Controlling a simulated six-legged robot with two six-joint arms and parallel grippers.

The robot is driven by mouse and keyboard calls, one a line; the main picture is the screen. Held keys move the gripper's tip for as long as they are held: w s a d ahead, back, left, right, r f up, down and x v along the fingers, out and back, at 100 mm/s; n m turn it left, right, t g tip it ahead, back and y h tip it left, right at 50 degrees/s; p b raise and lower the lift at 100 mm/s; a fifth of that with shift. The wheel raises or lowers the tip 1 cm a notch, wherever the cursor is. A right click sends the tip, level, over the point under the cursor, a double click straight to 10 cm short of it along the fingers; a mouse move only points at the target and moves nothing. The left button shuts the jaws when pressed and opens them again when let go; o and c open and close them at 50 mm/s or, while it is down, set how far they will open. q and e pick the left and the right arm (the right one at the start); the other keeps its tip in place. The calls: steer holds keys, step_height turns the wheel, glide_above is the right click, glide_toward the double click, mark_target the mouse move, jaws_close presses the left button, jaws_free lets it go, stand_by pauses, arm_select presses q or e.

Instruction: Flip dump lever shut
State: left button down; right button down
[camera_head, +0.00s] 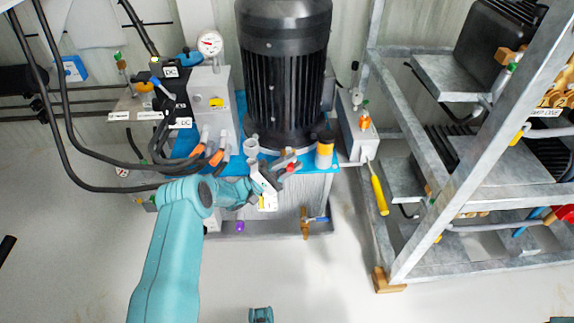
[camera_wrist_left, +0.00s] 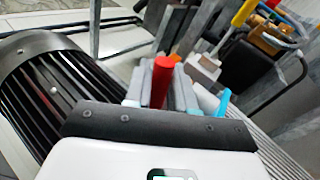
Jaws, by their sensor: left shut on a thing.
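The red-handled lever (camera_head: 292,167), which I take as the dump lever, is at the front edge of the pump unit's blue top plate (camera_head: 326,177), below the motor. My left gripper (camera_head: 279,173) reaches it from the left and is shut on it. In the left wrist view the red handle (camera_wrist_left: 162,78) stands up between the two grey fingers of my left gripper (camera_wrist_left: 160,88). The lever's pivot and lower part are hidden by the gripper.
The large black motor (camera_head: 285,75) stands just behind the lever. A yellow-capped cylinder (camera_head: 325,150) is close on its right. Black hoses (camera_head: 75,150) loop at the left. A yellow handle (camera_head: 378,190) and a metal rack (camera_head: 430,180) stand to the right. The front floor is mostly clear.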

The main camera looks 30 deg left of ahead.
arm_select(q)
steer(key=shift+f+m+g+h, duration=0.15)
steer(key=shift+m+g+h, duration=0.3)
steer(key=shift+m, duration=0.25)
steer(key=c, duration=1.1)
jaws_free()
steer(key=v, duration=0.7)
steer(key=shift+a+p, duration=0.15)
steer(key=shift+p, duration=0.25)
steer(key=shift+s+f, duration=0.15)
